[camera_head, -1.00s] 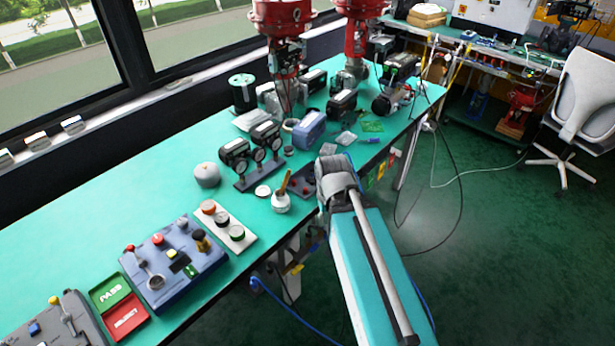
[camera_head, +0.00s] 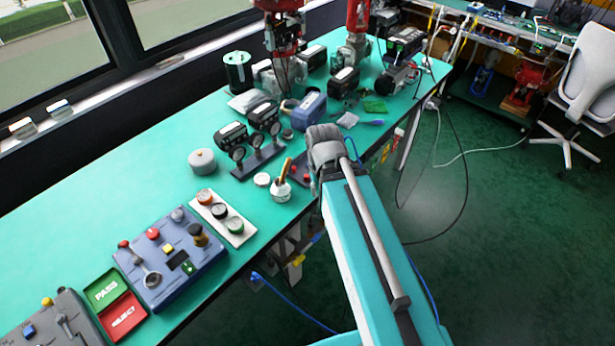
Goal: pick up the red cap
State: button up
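A white strip (camera_head: 240,238) near the table's front edge carries three round caps in a row. The far one is orange-red (camera_head: 205,196), the middle one (camera_head: 220,211) looks dark with a reddish rim, and the near one is green (camera_head: 236,227). I cannot tell for sure which is the red cap. Small red bits on a dark piece (camera_head: 299,170) also show beside my arm, partly hidden by it. My arm reaches in from the lower right, with its grey joint beside the table's front edge, right of the caps. My gripper is not visible.
A blue control box (camera_head: 170,258) and the green PASS and red REJECT trays (camera_head: 122,308) stand left of the strip. A white pot with a brush (camera_head: 281,188), gauges (camera_head: 247,142) and a grey round knob (camera_head: 202,161) stand behind. The left of the teal table (camera_head: 110,195) is clear.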

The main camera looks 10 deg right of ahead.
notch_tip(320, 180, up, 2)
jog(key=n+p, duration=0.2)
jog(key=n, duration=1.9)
send_over(306, 175)
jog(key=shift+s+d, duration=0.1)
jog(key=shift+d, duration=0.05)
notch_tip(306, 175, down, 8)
jog(key=b, duration=0.8)
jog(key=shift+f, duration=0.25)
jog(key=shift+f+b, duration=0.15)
jog(key=shift+b, duration=0.25)
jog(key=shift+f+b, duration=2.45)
